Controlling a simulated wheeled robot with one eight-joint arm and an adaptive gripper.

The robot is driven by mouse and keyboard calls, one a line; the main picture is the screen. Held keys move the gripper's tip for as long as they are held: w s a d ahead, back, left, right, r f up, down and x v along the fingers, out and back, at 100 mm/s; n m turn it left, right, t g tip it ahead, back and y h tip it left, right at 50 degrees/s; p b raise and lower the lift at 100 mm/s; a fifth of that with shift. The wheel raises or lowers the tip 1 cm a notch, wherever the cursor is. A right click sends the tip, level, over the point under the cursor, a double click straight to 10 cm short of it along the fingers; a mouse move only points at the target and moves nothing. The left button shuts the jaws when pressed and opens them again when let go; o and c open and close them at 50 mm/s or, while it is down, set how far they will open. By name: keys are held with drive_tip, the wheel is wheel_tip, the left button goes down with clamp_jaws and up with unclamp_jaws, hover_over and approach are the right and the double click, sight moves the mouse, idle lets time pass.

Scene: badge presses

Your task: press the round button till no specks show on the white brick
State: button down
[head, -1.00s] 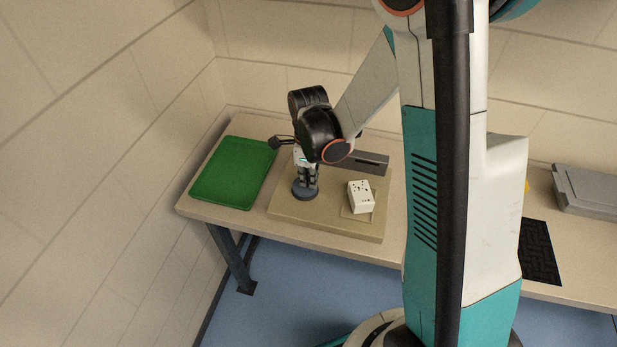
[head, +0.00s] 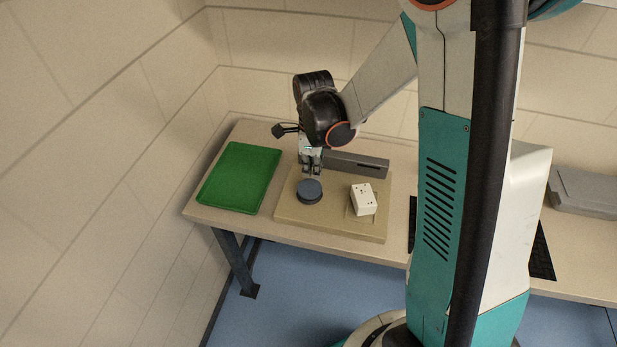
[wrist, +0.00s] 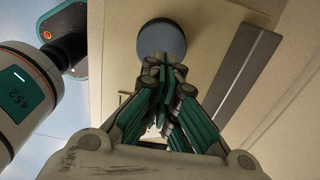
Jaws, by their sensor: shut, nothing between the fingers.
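The round button (head: 309,191) is a dark blue-grey disc on the tan board (head: 330,226). It also shows in the wrist view (wrist: 162,36), just beyond the fingertips. The white brick (head: 363,199) lies on the right part of the board, on a slightly raised square. A few small dark specks show on its top. My gripper (head: 311,174) points down over the back of the button, apparently a little above it. Its fingers are shut and empty, and they also show in the wrist view (wrist: 165,66).
A low grey bar (head: 358,163) stands along the back of the board. A green tray (head: 240,178) lies left of the board on the table. A black mat (head: 541,255) and a grey case (head: 588,193) are at the right. The wall is close behind and left.

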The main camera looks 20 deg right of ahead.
wheel_tip(320, 180, up, 7)
drive_tip(key=p, duration=0.1)
drive_tip(key=shift+d+f+p, duration=0.15)
drive_tip(key=shift+f+p, duration=0.05)
drive_tip(key=shift+p, duration=0.1)
idle(1.1)
